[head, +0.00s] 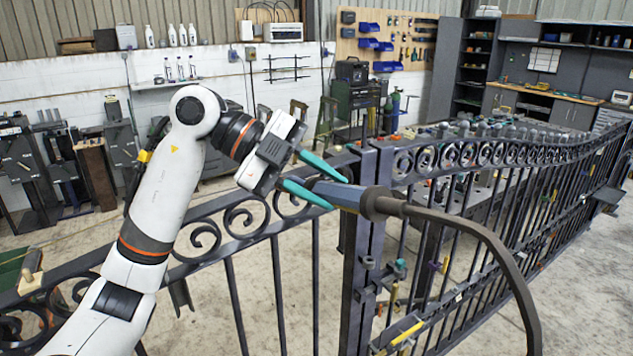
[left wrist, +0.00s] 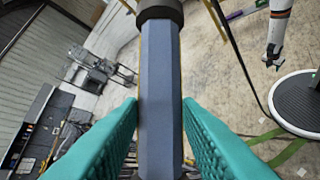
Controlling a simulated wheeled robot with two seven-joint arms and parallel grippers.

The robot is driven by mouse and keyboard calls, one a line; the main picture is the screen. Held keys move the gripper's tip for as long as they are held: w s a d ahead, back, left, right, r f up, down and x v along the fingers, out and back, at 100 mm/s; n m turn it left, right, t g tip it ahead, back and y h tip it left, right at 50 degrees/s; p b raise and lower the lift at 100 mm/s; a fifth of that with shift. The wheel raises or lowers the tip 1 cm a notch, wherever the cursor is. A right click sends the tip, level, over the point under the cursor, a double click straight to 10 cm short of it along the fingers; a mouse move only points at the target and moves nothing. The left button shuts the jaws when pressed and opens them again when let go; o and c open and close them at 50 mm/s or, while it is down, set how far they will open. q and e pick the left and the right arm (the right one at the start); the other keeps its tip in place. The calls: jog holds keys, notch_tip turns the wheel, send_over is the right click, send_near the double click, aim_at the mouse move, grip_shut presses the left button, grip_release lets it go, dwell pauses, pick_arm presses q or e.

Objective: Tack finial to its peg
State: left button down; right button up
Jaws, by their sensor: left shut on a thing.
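My left gripper (head: 338,192) is shut on the blue-grey handle of a torch-like tool (head: 352,196), near the gate's middle posts. The handle also stands between the teal fingers in the left wrist view (left wrist: 160,95). A dark collar and a thick cable lead from it to the right and down; its working end is not clear to see. I cannot single out the finial or its peg; several small dark knobs (head: 480,130) show behind the gate's top rail. A hanging arm with what looks like my right gripper (left wrist: 272,60) shows small in the left wrist view.
A dark scroll gate (head: 240,232) runs across the front, with a second leaf (head: 480,160) going back to the right. Between them stand posts (head: 365,240). The thick cable (head: 500,265) arcs down at the right. Bare concrete floor (head: 575,295) lies beyond.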

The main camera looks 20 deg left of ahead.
aim_at(366, 196)
pick_arm(q)
jog(key=shift+s+d+r+p, duration=0.4)
jog(key=shift+s+d, duration=0.35)
jog(key=shift+d, duration=0.25)
jog(key=shift+s+d+r+p, duration=0.3)
jog(key=shift+s+d+r, duration=0.2)
jog(key=shift+s+d, duration=0.4)
jog(key=shift+s+d+r+p, duration=0.4)
jog(key=shift+s+d, duration=0.25)
jog(key=shift+d, duration=0.45)
jog(key=shift+s+d+r, duration=0.15)
jog(key=shift+s+d, duration=0.15)
jog(key=shift+d, duration=0.1)
